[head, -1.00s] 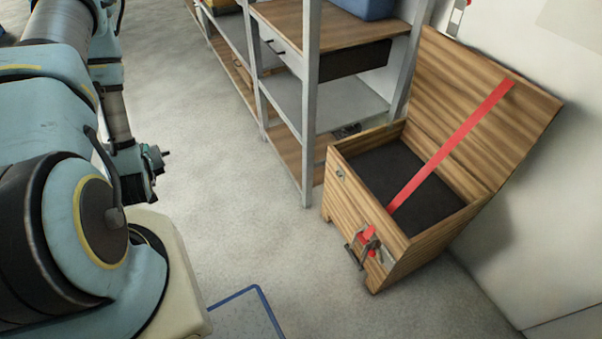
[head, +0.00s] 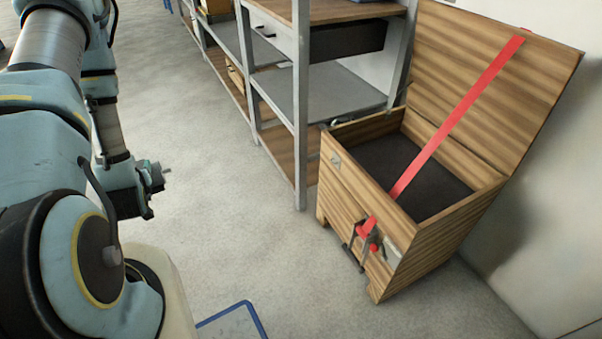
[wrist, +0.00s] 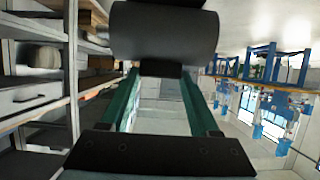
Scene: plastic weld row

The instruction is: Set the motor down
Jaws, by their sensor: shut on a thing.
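The motor (wrist: 165,32) is a dark grey cylinder across the top of the wrist view. My gripper (wrist: 161,72) has green fingers shut on it, with the motor at their far ends. In the head view my gripper (head: 150,184) hangs at the left, beside my arm and above the bare floor. The motor is hard to tell from the hand there; a small shaft shows at its right. An open wooden crate (head: 430,245) stands at the right, apart from the gripper. Its dark inner floor looks empty.
The crate's lid (head: 480,85) leans back, with a red strap (head: 457,115) across the opening and a latch (head: 365,240) on the front. A metal shelf rack (head: 300,120) stands left of the crate. Grey floor (head: 240,225) is clear between my arm and the crate.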

